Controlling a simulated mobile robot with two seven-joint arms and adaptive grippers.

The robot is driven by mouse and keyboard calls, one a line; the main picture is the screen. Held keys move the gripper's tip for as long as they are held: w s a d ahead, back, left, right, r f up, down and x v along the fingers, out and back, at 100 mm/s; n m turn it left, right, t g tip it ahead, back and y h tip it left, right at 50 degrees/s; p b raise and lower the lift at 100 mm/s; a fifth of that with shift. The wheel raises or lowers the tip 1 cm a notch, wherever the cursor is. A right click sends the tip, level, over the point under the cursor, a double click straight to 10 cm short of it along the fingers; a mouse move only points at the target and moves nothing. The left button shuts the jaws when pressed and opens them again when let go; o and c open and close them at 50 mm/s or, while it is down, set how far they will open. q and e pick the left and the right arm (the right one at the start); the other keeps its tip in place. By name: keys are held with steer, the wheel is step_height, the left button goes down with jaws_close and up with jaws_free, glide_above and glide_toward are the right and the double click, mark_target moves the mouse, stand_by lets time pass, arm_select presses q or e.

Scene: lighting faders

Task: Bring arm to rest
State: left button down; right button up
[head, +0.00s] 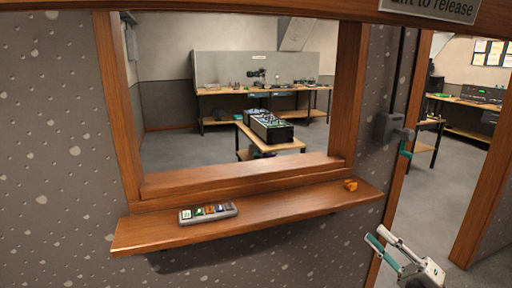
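My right gripper (375,235) is at the lower right, in front of the patterned wall and beside the wooden door post. Its two fingers point up and to the left with a gap between them, and nothing shows in it. It is apart from the ledge. My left gripper is not in view. A grey fader panel (208,213) with several coloured caps lies on the left part of the wooden ledge (280,208). A small orange block (350,185) sits near the ledge's right end.
A framed window opening (240,183) stands above the ledge. To the right, a grey latch box with a teal handle (406,148) is on the wall beside an open doorway (435,205). A sign (435,8) hangs above. Tables with equipment (271,127) stand in the room behind.

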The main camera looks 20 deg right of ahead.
steer(key=a+f+m+g+h, duration=0.2)
steer(key=a+f+m+h, duration=0.25)
steer(key=f, duration=0.45)
steer(key=a+f+m+g+h, duration=0.1)
steer(key=a+f+m+h, duration=0.25)
steer(key=f+m, duration=0.45)
steer(key=s+a+f+m+g+h, duration=0.2)
steer(key=s+a+f+g, duration=0.15)
steer(key=s+f, duration=0.5)
steer(key=s+a+f+m+g+h, duration=0.1)
steer(key=s+a+f+m+g, duration=0.2)
steer(key=s+f, duration=0.55)
steer(key=w+a+f+m, duration=0.1)
steer(key=a+m, duration=0.3)
steer(key=a, duration=0.9)
steer(key=shift+w+a, duration=0.35)
steer(key=shift+w, duration=0.3)
